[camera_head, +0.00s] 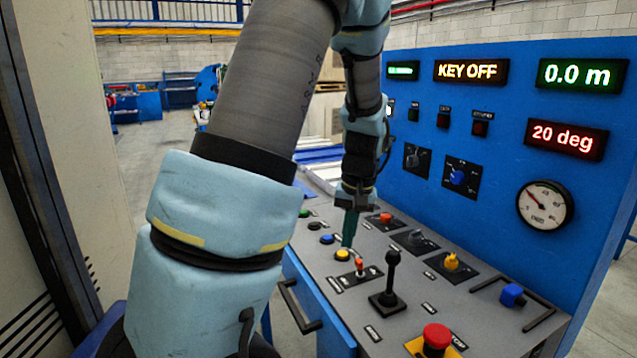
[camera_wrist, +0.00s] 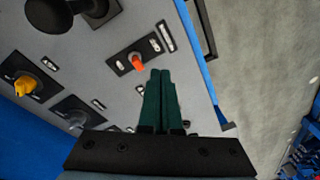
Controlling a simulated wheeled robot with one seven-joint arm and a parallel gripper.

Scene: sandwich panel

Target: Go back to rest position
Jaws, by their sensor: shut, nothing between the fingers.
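My gripper (camera_head: 349,229) points down over the grey control desk (camera_head: 330,285), with its green fingertips close above the yellow button (camera_head: 342,254). In the wrist view my gripper (camera_wrist: 160,75) shows two green fingers pressed together with nothing between them. Its tips lie next to a small orange-red toggle lever (camera_wrist: 137,61) in the picture. The same toggle lever (camera_head: 360,264) stands just right of the yellow button in the head view. I cannot tell whether the fingertips touch the desk or a button.
A black joystick (camera_head: 390,278), a red emergency button (camera_head: 436,338), a yellow knob (camera_head: 451,262) and a blue knob (camera_head: 512,295) stand on the desk. A blue upright panel (camera_head: 420,125) rises behind, with displays including "KEY OFF" (camera_head: 471,71). A black handle (camera_head: 297,308) juts from the desk front.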

